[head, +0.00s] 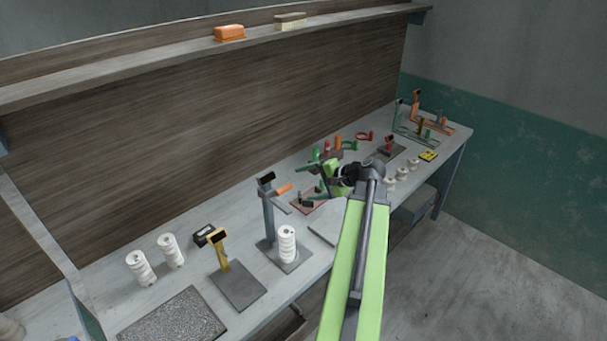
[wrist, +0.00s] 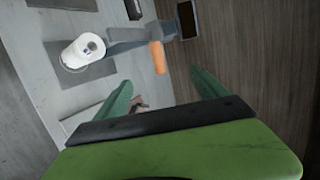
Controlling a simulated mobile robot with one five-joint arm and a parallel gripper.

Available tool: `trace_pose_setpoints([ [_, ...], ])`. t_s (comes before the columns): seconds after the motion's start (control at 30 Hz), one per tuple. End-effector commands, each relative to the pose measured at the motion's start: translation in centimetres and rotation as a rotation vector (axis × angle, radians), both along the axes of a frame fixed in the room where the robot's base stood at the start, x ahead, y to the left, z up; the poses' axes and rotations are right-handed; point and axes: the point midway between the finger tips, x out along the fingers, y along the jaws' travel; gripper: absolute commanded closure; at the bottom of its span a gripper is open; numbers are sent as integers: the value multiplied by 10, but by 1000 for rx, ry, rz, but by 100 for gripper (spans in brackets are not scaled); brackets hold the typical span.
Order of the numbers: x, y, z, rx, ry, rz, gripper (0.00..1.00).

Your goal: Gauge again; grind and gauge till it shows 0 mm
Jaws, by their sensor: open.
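A blue-grey gauge stand (head: 268,215) stands mid-bench with a dark display (head: 266,179) and an orange handle (head: 283,188). I cannot read any figure on the display. A white ribbed piece (head: 287,246) stands upright on the stand's base plate, below the gauge arm. In the wrist view the white piece (wrist: 83,51), the orange handle (wrist: 157,57) and the display (wrist: 187,20) show beyond my fingers. My gripper (wrist: 160,88) is open and empty, apart from the handle. In the head view my gripper (head: 319,174) is right of the gauge. A speckled grey grinding slab (head: 172,318) lies at the front left.
A yellow stand (head: 222,250) on a dark plate and a small black box (head: 203,235) are left of the gauge. Two white ribbed pieces (head: 140,268) stand further left. Coloured clamps and stands crowd the bench's far right. A shelf (head: 150,68) runs above.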

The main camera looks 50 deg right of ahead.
Motion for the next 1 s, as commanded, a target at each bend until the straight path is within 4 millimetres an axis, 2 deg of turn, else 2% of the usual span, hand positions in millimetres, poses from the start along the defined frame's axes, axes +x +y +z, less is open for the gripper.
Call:
trace_pose_setpoints([
  [0.17,9,1,-11,-2,2,1,18],
  [0.7,79,13,-58,-2,3,0,18],
  [1.0,91,15,-62,-2,3,-2,18],
])
